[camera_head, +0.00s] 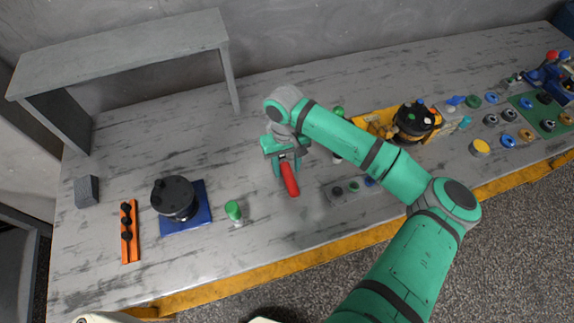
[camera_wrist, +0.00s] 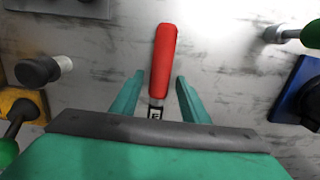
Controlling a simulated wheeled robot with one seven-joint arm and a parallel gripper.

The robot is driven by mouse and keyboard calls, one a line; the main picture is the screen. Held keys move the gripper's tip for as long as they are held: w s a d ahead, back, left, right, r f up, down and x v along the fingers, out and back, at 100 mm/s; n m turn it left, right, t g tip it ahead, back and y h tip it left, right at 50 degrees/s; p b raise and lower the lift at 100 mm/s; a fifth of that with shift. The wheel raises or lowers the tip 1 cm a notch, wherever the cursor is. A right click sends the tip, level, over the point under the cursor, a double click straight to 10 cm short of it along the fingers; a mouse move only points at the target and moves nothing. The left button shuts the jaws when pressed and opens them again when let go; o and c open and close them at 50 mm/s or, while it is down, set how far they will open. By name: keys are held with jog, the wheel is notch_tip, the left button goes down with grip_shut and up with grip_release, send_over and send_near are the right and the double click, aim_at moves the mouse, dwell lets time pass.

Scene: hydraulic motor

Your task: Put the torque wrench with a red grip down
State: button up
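The torque wrench's red grip (camera_head: 289,179) shows just below my gripper (camera_head: 284,158) over the middle of the table. In the wrist view the red grip (camera_wrist: 164,60) points away from my gripper (camera_wrist: 157,92), with a short dark and metal shaft section running back between the fingers. The two green fingers stand apart, with a visible gap on each side of the shaft, so the gripper is open around it. The wrench's head end is hidden under my gripper. The grey scuffed table (camera_head: 130,175) lies beneath.
A green-handled tool (camera_head: 233,211) and a blue plate (camera_head: 197,222) with a black motor part (camera_head: 174,196) stand left. A grey holder strip (camera_head: 345,192) is close right. A yellow tray (camera_head: 372,118) and several small parts lie farther right. A grey shelf (camera_head: 125,52) stands back left.

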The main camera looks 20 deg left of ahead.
jog(key=shift+r, duration=0.1)
notch_tip(320, 180, up, 12)
jog(key=shift+w+a, duration=0.3)
jog(key=shift+w, duration=0.1)
dwell(0.3)
jog(key=shift+s, duration=0.1)
jog(key=shift+d, duration=0.1)
